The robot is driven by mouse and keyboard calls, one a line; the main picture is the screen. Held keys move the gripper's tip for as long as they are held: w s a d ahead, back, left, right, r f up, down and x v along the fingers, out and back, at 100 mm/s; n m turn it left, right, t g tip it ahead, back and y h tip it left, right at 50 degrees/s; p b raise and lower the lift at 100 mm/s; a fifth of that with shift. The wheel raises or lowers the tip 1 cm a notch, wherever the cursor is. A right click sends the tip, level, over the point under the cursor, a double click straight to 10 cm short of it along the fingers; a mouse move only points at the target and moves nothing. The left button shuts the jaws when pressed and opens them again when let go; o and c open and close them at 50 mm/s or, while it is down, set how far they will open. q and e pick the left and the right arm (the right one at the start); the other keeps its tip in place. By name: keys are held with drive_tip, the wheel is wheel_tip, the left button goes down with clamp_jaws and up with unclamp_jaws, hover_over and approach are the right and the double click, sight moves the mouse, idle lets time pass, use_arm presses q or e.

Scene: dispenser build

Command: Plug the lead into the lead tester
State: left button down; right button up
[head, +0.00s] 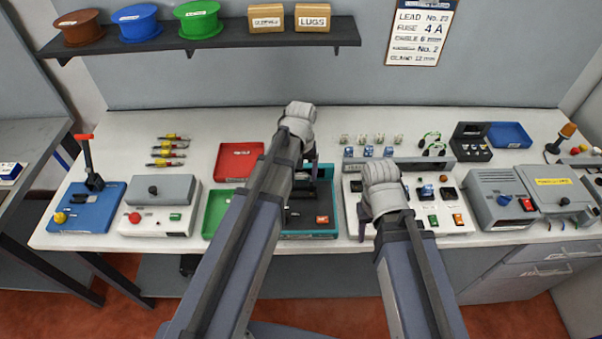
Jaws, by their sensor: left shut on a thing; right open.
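My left gripper (311,172) is over the teal-edged unit (308,233) with a dark top, in the middle of the bench. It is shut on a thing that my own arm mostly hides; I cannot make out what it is. My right gripper (363,215) is open at the left side of a white panel (455,213) with green and orange buttons. I cannot read which unit is the lead tester. Small green-and-black looped pieces (432,145) lie behind the white panel; I cannot tell whether they are leads.
On the left stand a blue lever unit (88,208) and a white-grey box (160,205). Red (238,161) and green (216,210) trays lie beside my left arm. A grey unit with a yellow label (553,182) stands at the right. A shelf (230,40) hangs above.

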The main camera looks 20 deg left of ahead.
use_arm(q)
drive_tip(key=shift+f+b, duration=0.95)
idle(1.6)
unclamp_jaws()
idle(0.3)
drive_tip(key=shift+r, duration=0.1)
drive_tip(key=shift+r+p, duration=3.45)
drive_tip(key=shift+p, duration=0.1)
